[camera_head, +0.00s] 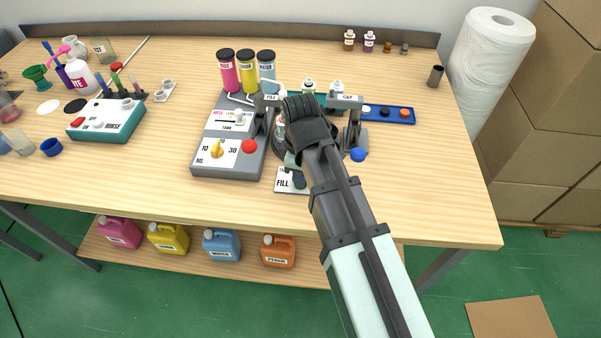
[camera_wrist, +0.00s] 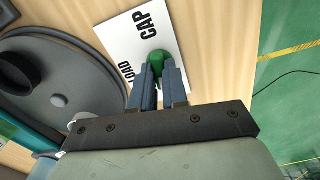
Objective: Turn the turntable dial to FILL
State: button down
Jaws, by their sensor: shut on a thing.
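The green dial (camera_wrist: 158,58) sits on a white label plate (camera_wrist: 125,35) marked CAP and LOAD in the wrist view. The head view shows the word FILL on the left part of this plate (camera_head: 281,184), with the dark green dial (camera_head: 299,181) beside it. My gripper (camera_wrist: 159,72) is shut on the dial, one finger on each side. In the head view my arm hides the fingers and the right part of the plate. The grey turntable (camera_wrist: 45,80) is left of the dial in the wrist view. The direction the dial points is unclear.
A grey dispenser box (camera_head: 228,165) with yellow and red knobs stands left of the plate. A blue tray (camera_head: 388,113) and blue knob (camera_head: 358,154) are to the right. The table's front strip is mostly clear.

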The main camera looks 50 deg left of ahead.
jog(key=shift+n, duration=0.8)
jog(key=c, duration=1.1)
grip_release()
jog(key=shift+c, duration=0.2)
jog(key=shift+r, duration=0.1)
notch_tip(320, 180, up, 14)
jog(key=shift+f, duration=0.2)
